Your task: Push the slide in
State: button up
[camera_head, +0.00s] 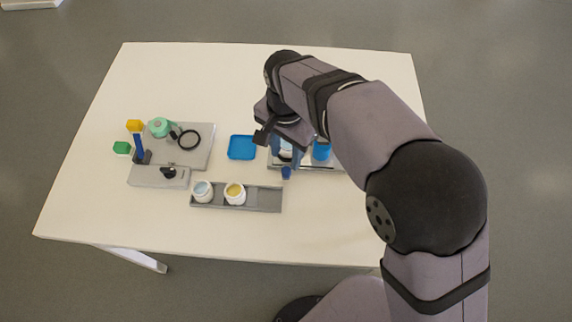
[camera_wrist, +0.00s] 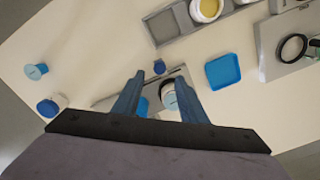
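A small blue knob (camera_wrist: 159,66) sits at the edge of a grey plate fixture; it also shows in the head view (camera_head: 286,173). It looks like the handle of the slide, but the slide itself is mostly hidden. My gripper (camera_wrist: 160,78) points down over this fixture, its two blue fingers apart with the knob just beyond the fingertips in the wrist view. It also shows in the head view (camera_head: 286,158). I cannot tell whether the fingers touch anything.
A blue square tray (camera_head: 242,147) lies left of my gripper. A grey holder (camera_head: 265,199) with two white jars is in front. A grey station (camera_head: 200,157) with a black ring stands at left. Blue-and-white pieces (camera_wrist: 36,71) lie at the wrist view's left.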

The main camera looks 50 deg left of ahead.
aim_at(286, 170)
jog(key=shift+f+p, duration=1)
jog(key=shift+f, duration=2.45)
